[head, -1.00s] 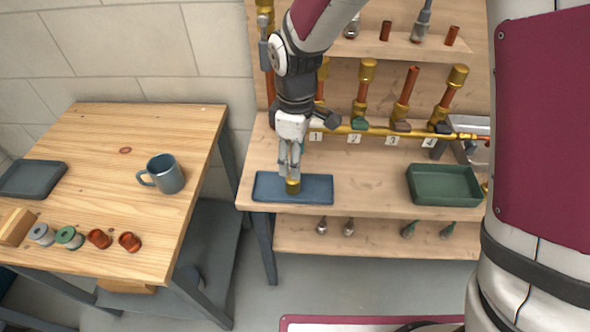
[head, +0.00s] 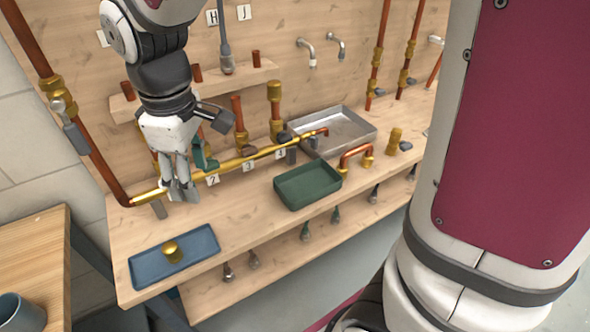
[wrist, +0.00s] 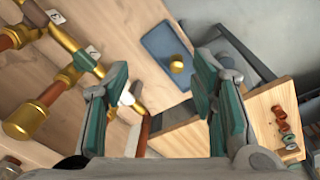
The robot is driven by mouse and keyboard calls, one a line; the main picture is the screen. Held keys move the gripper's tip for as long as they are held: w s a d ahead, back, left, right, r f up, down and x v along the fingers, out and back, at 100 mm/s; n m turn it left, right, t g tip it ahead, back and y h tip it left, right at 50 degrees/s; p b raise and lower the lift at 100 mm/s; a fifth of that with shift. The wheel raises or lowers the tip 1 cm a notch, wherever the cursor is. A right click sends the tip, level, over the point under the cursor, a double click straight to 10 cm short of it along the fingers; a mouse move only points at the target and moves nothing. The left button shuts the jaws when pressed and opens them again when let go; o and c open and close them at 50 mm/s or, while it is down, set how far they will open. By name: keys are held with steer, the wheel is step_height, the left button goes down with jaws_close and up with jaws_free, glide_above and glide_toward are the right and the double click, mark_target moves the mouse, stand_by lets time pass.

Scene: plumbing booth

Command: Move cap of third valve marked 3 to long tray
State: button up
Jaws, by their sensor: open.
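A brass cap (head: 172,252) stands on the blue long tray (head: 145,275) at the front left of the bench. Both also show in the wrist view, the cap (wrist: 176,64) on the tray (wrist: 160,42). My gripper (head: 182,194) hangs above and behind the tray, clear of the cap. In the wrist view its fingers (wrist: 162,88) are spread with nothing between them. The third valve (head: 238,112), above label 3 (head: 249,166), has a bare copper top. The fourth valve (head: 274,92) carries a brass cap. My gripper and arm hide the first valve and much of the second.
A green tray (head: 312,198) stands right of the blue tray, with free bench between them. A brass pipe (head: 232,163) runs behind my gripper. A metal basin (head: 350,142) is at the back. A wooden table (head: 35,245) with a mug (head: 20,312) is at left.

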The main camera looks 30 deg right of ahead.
steer(key=s+d+r+m+t, duration=0.1)
steer(key=s+d+r+m, duration=0.1)
steer(key=s+d+m, duration=0.3)
steer(key=s+d+r+m+t, duration=0.1)
steer(key=s+d+r+m, duration=0.2)
steer(key=s, duration=0.9)
steer(key=d+m, duration=0.2)
steer(key=d, duration=0.1)
steer(key=shift+s+d+r, duration=0.3)
steer(key=shift+s+r, duration=0.05)
steer(key=shift+s, duration=0.05)
step_height(320, 180, up, 3)
steer(key=shift+r+t+p, duration=0.1)
steer(key=shift+t+p, duration=0.4)
steer(key=shift+p, duration=0.7)
